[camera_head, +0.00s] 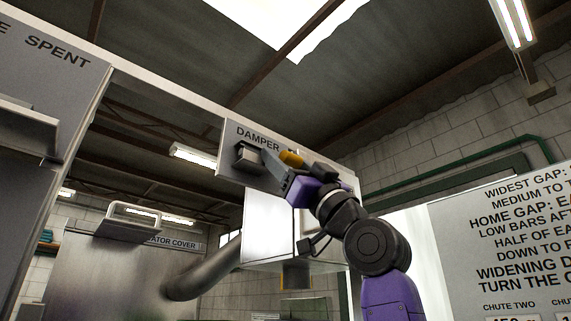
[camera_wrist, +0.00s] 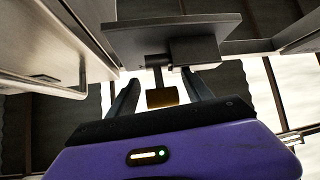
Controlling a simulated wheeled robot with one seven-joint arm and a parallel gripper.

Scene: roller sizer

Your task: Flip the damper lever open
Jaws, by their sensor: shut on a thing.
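The damper panel (camera_head: 233,136) is a grey plate marked DAMPER, high up in the middle of the head view. A small grey block (camera_head: 248,156) sticks out from it. The damper lever's yellow knob (camera_head: 291,158) shows just past my gripper (camera_head: 268,163). In the wrist view the plate (camera_wrist: 150,38) is at the top, with the dark lever stem and its yellow knob (camera_wrist: 162,97) between the two fingers of my gripper (camera_wrist: 160,80). My gripper is shut on the lever; the exact contact is hard to see.
A grey panel marked SPENT (camera_head: 50,50) stands at left. A cover with a handle (camera_head: 128,221) and a curved pipe (camera_head: 205,280) are below. A white instruction board (camera_head: 510,240) is at right. Open air lies under the damper panel's left side.

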